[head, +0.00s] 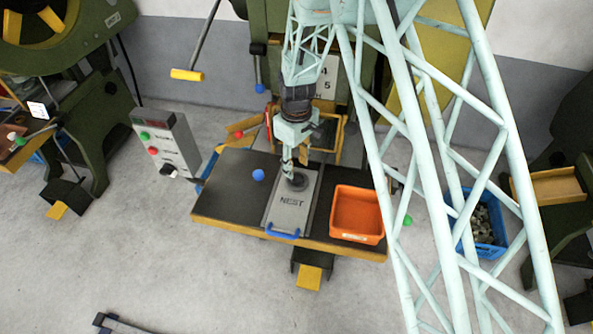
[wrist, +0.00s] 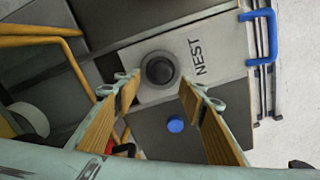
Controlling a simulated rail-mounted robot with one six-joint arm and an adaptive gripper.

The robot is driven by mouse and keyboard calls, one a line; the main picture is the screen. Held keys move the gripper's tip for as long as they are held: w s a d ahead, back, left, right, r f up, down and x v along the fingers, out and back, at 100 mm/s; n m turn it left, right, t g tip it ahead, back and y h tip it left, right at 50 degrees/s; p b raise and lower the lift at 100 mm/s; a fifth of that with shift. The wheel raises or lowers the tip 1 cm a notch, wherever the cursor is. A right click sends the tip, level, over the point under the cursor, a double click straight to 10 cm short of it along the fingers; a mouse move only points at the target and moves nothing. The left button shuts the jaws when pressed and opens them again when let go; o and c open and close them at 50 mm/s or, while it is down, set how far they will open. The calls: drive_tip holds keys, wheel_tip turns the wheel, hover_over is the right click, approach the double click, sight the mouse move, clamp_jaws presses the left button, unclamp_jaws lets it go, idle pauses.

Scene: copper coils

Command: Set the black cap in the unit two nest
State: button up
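The nest is a grey plate marked NEST (head: 278,214) on the dark table, and it also shows in the wrist view (wrist: 215,62). A black round piece, which looks like the black cap (wrist: 160,69), sits at the plate's inner end; it also shows in the head view (head: 297,181). I cannot tell how deeply it is seated. My gripper (head: 293,168) is above that end of the plate. In the wrist view my gripper (wrist: 160,85) is open, its two wood-coloured finger pads wide apart with nothing held. The black piece shows beyond and between the fingertips.
A blue ball-like knob (head: 258,175) is left of the plate. A blue handle (head: 283,234) is at the plate's front edge. An orange bin (head: 357,236) stands on the table's right. A control box (head: 166,146) stands left, and a green press is behind.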

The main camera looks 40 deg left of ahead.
sight(296, 177)
wheel_tip(296, 177, up, 6)
drive_tip(key=shift+r, duration=0.25)
idle(0.9)
